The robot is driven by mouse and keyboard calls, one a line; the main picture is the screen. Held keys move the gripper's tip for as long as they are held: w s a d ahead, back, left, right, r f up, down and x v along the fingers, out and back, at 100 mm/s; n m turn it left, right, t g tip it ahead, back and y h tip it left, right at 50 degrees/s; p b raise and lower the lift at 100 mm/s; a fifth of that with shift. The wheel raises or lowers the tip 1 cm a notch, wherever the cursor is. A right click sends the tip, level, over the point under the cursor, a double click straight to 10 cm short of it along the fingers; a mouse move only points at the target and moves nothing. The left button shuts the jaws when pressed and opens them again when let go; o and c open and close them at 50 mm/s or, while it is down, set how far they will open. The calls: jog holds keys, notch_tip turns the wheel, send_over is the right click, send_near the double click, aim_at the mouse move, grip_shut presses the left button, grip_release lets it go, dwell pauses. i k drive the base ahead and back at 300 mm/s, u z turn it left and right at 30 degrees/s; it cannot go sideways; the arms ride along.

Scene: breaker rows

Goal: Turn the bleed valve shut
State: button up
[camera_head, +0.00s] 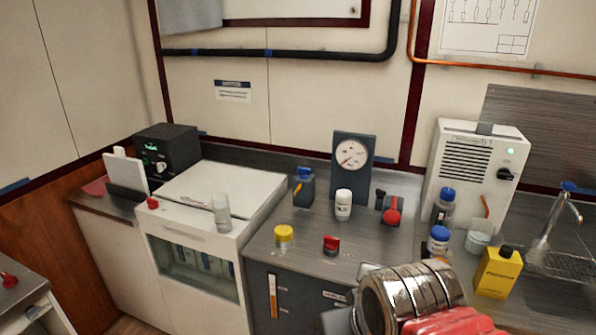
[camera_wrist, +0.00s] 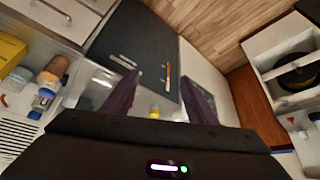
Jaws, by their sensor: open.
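No label in view tells me which fitting is the bleed valve. A small block with a blue lever (camera_head: 303,187) stands left of the dial gauge (camera_head: 352,157) on the steel counter. A block with a red round handle (camera_head: 392,211) stands right of the gauge. A small red-topped fitting (camera_head: 331,245) sits near the counter's front edge. My gripper (camera_wrist: 160,95) is open and empty in the wrist view, its two dark fingers apart above the counter front. In the head view my arm shows at the lower right; its fingers are not visible there.
A white jar (camera_head: 343,205) stands before the gauge, and a yellow-lidded jar (camera_head: 284,236) is near the front edge. Blue-capped bottles (camera_head: 438,240) and a yellow bottle (camera_head: 497,272) crowd the right. A clear cylinder (camera_head: 221,213) stands on the white cabinet at left.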

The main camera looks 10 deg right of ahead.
aim_at(304, 173)
jog(key=u, duration=0.5)
jog(key=k, duration=1.25)
jog(key=u, duration=0.5)
jog(key=i, duration=1.9)
jog(key=z, duration=1.15)
jog(key=i, duration=0.75)
jog(key=z, duration=0.55)
